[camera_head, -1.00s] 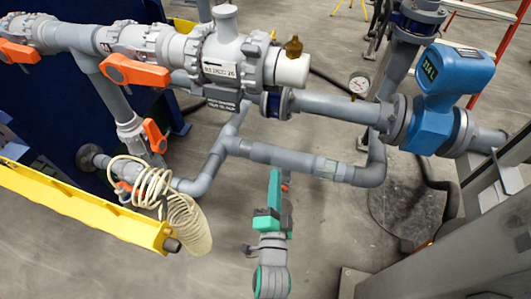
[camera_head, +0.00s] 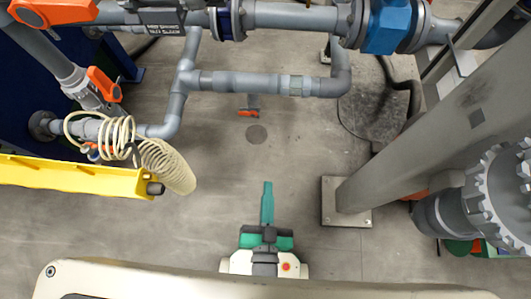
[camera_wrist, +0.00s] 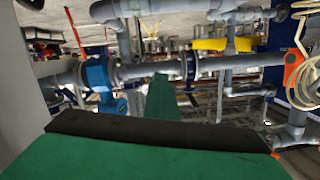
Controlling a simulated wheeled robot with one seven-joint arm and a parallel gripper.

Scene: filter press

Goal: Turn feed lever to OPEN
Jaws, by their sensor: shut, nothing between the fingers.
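Several orange levers show on the grey pipework; I cannot tell from any readable label which one is the feed lever. A large orange lever (camera_head: 52,12) is cut by the top left edge of the head view. A smaller orange lever (camera_head: 103,84) sits below it on the slanting pipe. An orange lever (camera_wrist: 292,70) also shows at the right of the wrist view. My green gripper (camera_head: 267,190) is shut and empty, pointing away from me over bare floor, apart from all levers. Its fingers (camera_wrist: 162,98) show in the wrist view.
A yellow beam (camera_head: 75,176) and a coiled cream hose (camera_head: 165,162) stand at left. A grey column (camera_head: 430,135) with a base plate and a flanged fitting (camera_head: 490,205) stand at right. A crossing pipe (camera_head: 250,83) lies ahead. The floor between is clear.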

